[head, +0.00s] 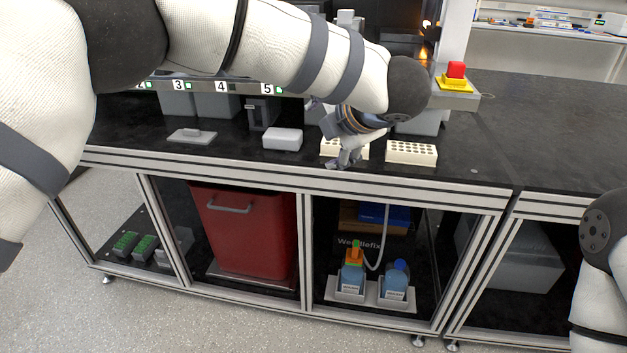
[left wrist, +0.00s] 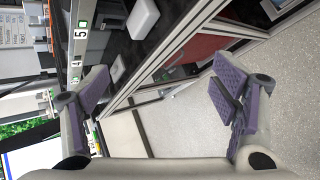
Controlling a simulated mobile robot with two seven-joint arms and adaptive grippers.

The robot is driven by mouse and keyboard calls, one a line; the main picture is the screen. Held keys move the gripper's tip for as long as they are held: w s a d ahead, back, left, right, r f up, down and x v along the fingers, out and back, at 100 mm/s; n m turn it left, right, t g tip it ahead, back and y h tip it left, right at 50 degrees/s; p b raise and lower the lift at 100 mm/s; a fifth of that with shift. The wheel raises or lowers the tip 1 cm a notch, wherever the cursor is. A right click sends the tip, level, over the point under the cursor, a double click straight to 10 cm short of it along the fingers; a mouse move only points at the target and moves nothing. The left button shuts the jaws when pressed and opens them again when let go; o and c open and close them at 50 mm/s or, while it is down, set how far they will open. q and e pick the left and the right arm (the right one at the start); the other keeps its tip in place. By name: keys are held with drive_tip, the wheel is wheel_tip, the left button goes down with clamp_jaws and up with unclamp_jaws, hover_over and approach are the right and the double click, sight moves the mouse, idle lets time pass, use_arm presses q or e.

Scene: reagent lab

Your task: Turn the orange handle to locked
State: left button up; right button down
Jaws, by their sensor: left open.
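In the head view an orange part (head: 353,257) with a green piece on top sits on a blue-liquid bottle (head: 352,278) in the lower bay under the bench. It is small, and I cannot tell its handle position or any locked mark. My left gripper (head: 345,158) is at the bench's front edge by the white racks, above and apart from the orange part. In the left wrist view my left gripper (left wrist: 160,103) is open, with nothing between its fingers. I cannot make out the orange part there. My right gripper is out of view.
A second bottle with a blue cap (head: 397,281) stands beside the first on a white tray. A hose (head: 386,235) hangs there. Frame posts flank the bay. A red bin (head: 246,230) fills the bay to its left. A white rack (head: 411,152) and a red button (head: 456,70) are on the bench.

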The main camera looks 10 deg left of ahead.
use_arm(q)
wheel_tip(320, 180, down, 8)
drive_tip(key=s+a+m+t, duration=0.1)
drive_tip(key=m, duration=0.4)
drive_tip(key=shift+a+f+h, duration=0.15)
drive_tip(key=shift+a+h, duration=0.15)
drive_tip(key=shift+s, duration=0.1)
